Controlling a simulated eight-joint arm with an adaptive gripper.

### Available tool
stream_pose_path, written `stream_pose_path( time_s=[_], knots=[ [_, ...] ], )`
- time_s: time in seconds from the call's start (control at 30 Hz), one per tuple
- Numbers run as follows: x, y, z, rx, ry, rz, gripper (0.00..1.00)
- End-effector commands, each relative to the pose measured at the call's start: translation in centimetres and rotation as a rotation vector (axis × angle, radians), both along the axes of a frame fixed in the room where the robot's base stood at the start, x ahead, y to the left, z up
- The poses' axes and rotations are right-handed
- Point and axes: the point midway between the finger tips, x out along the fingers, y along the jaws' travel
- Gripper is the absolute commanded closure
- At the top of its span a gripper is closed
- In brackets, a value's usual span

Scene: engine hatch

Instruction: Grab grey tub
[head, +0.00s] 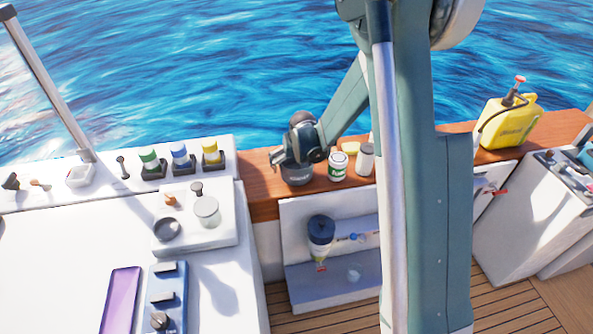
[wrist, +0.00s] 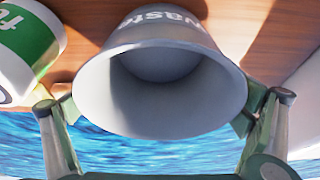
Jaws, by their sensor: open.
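The grey tub (head: 298,177) stands on the wooden ledge (head: 262,194) in the head view, below my gripper (head: 283,160). It also fills the middle of the wrist view (wrist: 160,95), with its open mouth facing the camera and the lettering "waste" on its side. In the wrist view my gripper's two fingers (wrist: 160,112) are spread apart, one on each side of the tub's rim. The fingertips are very close to the rim; I cannot tell whether they touch it. My gripper hides part of the tub in the head view.
A white jar with a green label (head: 338,167) stands right of the tub and shows close to the left finger in the wrist view (wrist: 25,50). A grey-capped container (head: 365,160) and a yellow item (head: 350,148) are nearby. A yellow canister (head: 508,120) stands farther right. Water lies behind the ledge.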

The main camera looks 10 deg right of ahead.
Motion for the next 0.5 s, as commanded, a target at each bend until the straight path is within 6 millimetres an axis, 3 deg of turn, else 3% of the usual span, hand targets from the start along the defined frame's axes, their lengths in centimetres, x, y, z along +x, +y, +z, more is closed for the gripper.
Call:
stream_pose_path(
  time_s=[0.2,0.5],
  knots=[
    [0.6,0.0,-1.4,0.000,0.000,0.000,0.00],
    [0.6,0.0,-1.5,0.000,0.000,0.000,0.00]
  ],
)
